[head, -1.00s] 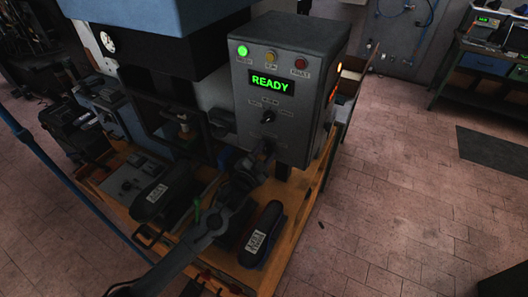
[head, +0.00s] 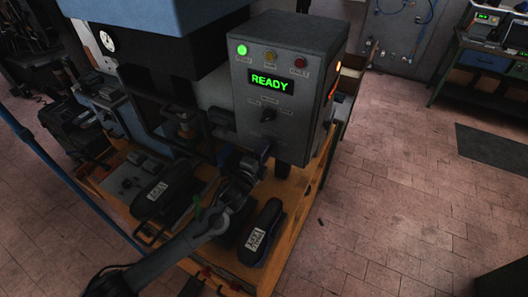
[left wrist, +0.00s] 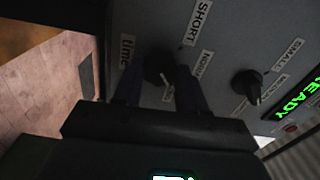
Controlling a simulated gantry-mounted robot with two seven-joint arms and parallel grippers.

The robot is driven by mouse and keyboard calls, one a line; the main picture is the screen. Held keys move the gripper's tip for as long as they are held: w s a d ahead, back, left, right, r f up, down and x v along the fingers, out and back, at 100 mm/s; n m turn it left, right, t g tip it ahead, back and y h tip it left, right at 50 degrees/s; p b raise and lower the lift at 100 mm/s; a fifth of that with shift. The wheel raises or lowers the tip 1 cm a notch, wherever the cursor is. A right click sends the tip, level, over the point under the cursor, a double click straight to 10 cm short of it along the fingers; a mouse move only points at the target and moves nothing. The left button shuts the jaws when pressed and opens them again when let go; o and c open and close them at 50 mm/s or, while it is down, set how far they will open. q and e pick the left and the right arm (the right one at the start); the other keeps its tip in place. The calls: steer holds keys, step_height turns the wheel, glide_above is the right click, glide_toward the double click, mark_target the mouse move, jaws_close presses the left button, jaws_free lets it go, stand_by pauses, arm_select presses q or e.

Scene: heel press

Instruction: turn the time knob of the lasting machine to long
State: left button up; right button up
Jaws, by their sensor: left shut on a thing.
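The grey control box (head: 288,60) of the machine carries a lit green READY display (head: 269,83). In the left wrist view its panel appears turned sideways. The dark time knob (left wrist: 157,66) sits beside the word "time", with SHORT and a partly covered NORMAL label near it. My left gripper (left wrist: 158,80) is shut on the time knob, one finger on each side. The knob's exact pointing and the long label are hard to make out. In the head view my left gripper (head: 262,153) is at the box's lower front and hides this knob.
A second knob (left wrist: 247,86), with SMALL and MEDIUM labels, sits close by on the panel; it also shows in the head view (head: 267,115). Two dark labelled shoe-like pieces, one at left (head: 162,190) and one at right (head: 260,232), lie on the wooden bench below my arm.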

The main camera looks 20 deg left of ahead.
arm_select(q)
steer(key=shift+m, duration=0.3)
steer(key=o, duration=1.1)
steer(key=shift+c, duration=0.2)
steer(key=shift+s, duration=0.1)
steer(key=s+a+b, duration=0.1)
steer(key=s, duration=0.9)
steer(key=shift+s+a, duration=0.2)
steer(key=shift+s, duration=0.05)
